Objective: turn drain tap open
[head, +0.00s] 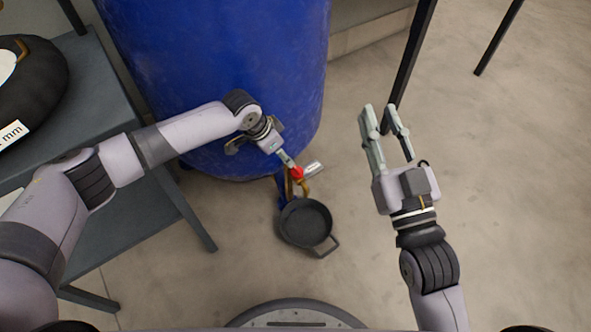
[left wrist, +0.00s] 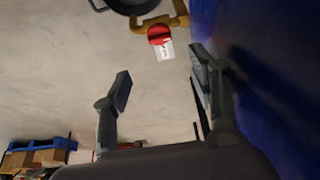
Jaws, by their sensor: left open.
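The blue drum (head: 215,60) stands at the upper middle of the head view. Near its lower front is a brass drain tap (head: 291,187) with a red handle (head: 296,173) and a white tag (head: 313,169). In the left wrist view the tap (left wrist: 150,24), red handle (left wrist: 160,34) and tag (left wrist: 164,51) lie beyond my left gripper's (left wrist: 157,77) fingertips. My left gripper (head: 288,163) is open; in the head view its tip overlaps the red handle, and contact cannot be told. My right gripper (head: 385,112) is open and empty over bare floor.
A dark pan (head: 306,223) with a handle sits on the floor below the tap. A grey bench (head: 95,105) with a black round object (head: 40,80) stands at the left. Dark legs (head: 408,65) rise at the upper right. The floor at right is clear.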

